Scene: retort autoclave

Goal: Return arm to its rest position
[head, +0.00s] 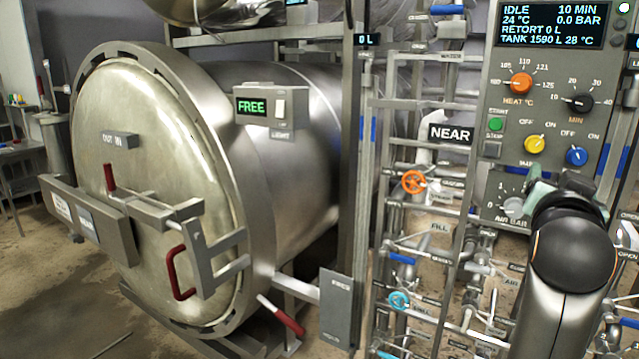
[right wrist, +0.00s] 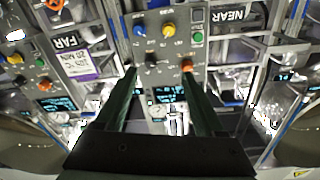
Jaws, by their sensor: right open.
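My right gripper (head: 568,190) is at the right in the head view, in front of the lower part of the control panel (head: 497,95). Its pale green fingers are spread, and its wrist hides part of the panel's lower edge. In the right wrist view the open gripper (right wrist: 158,75) points at the panel, with nothing between the fingers. The grey air knob (head: 513,206) shows just left of the gripper in the head view; I cannot tell whether they touch. My left gripper is not in view.
The shut retort door (head: 150,190) with red handles fills the left. A pipe rack with an orange valve wheel (head: 413,182) and a cyan valve wheel (head: 398,301) stands left of my right arm. The panel display (head: 550,24) reads IDLE. Bare floor shows at lower left.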

